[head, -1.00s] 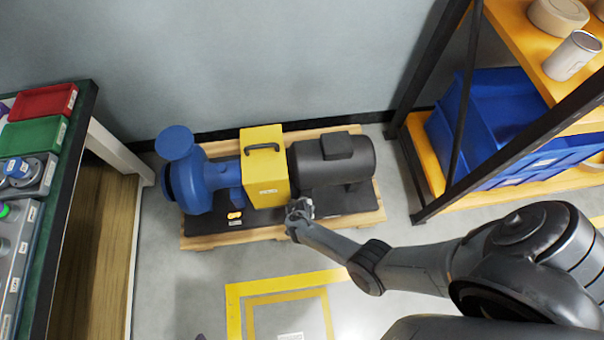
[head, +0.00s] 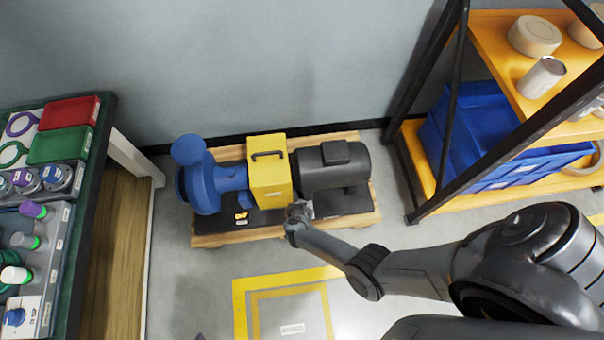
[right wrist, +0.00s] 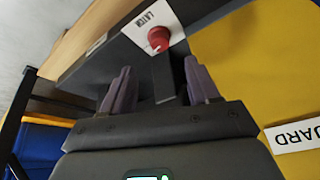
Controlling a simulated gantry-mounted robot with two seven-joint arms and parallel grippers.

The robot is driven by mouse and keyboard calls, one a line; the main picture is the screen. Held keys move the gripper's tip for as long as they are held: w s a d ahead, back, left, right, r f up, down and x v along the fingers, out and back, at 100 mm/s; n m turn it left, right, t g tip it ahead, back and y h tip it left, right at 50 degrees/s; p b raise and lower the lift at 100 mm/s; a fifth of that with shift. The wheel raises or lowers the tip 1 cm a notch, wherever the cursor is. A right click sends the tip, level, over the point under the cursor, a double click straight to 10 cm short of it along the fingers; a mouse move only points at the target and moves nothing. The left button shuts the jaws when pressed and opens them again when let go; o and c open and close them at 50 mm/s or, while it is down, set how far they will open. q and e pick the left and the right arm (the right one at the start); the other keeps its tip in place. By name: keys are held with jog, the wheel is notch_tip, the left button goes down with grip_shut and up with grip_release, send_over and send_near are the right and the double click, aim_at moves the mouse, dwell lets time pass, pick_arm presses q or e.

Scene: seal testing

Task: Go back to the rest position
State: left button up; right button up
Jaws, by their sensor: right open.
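My right gripper (head: 300,210) is in front of the pump unit on its wooden pallet (head: 225,239), near the yellow guard box (head: 270,185) and the black motor (head: 332,166). In the right wrist view my right gripper (right wrist: 152,92) has its fingers apart, with nothing held. A red knob (right wrist: 159,38) on a white plate marked "LATCH" is just beyond the fingertips, apart from them. The yellow guard (right wrist: 255,70) fills the right of that view. My left gripper is not in view; only a small dark bit shows at the bottom edge of the head view.
A bench (head: 88,200) with red and green trays and several small parts stands at the left. A shelf rack (head: 440,120) with blue bins (head: 470,125) stands at the right. A yellow floor marking (head: 238,300) lies on open floor in front of the pallet.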

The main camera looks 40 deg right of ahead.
jog(key=shift+s+a+r+p, duration=0.15)
jog(key=shift+r+p, duration=0.15)
jog(key=shift+r, duration=0.35)
